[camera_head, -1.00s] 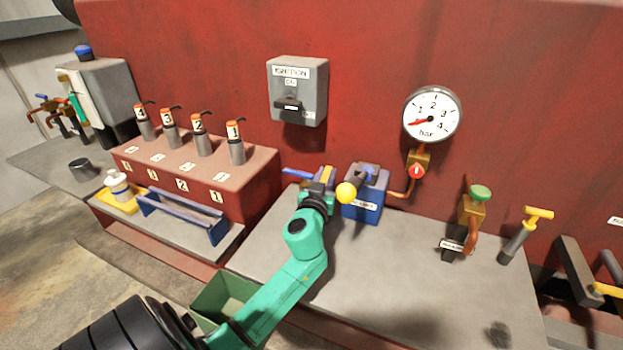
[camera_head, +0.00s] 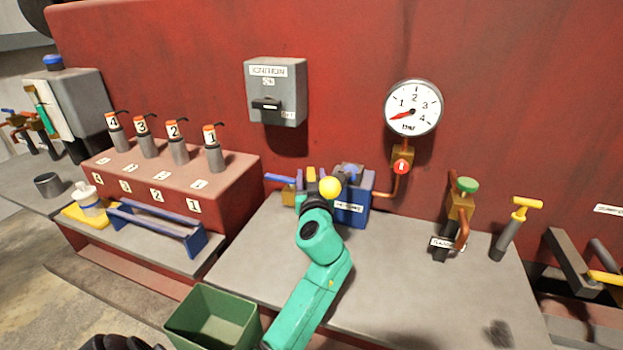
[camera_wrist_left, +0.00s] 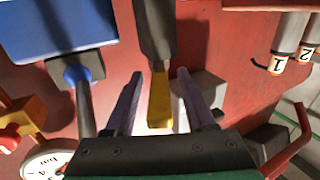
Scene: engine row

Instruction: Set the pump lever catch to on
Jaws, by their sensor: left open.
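The blue pump box (camera_head: 353,212) stands against the red engine, with a label too small to read. A yellow ball (camera_head: 330,187) shows in front of it, and a grey rod (camera_wrist_left: 84,108) rises from the box in the left wrist view. A dark bar with a yellow tip (camera_wrist_left: 159,96), seemingly the catch, stands beside the box. My left gripper (camera_wrist_left: 161,88) is open with one finger on each side of this yellow tip; I cannot tell whether either touches it. In the head view my green arm hides most of the gripper. My right gripper is not in view.
A blue-handled valve (camera_head: 279,178) sits just left of the box. The pressure gauge (camera_head: 413,107) and its copper pipe are right and above. A green bin (camera_head: 188,322) stands in front of the bench. The grey bench top (camera_head: 420,290) to the right is largely clear.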

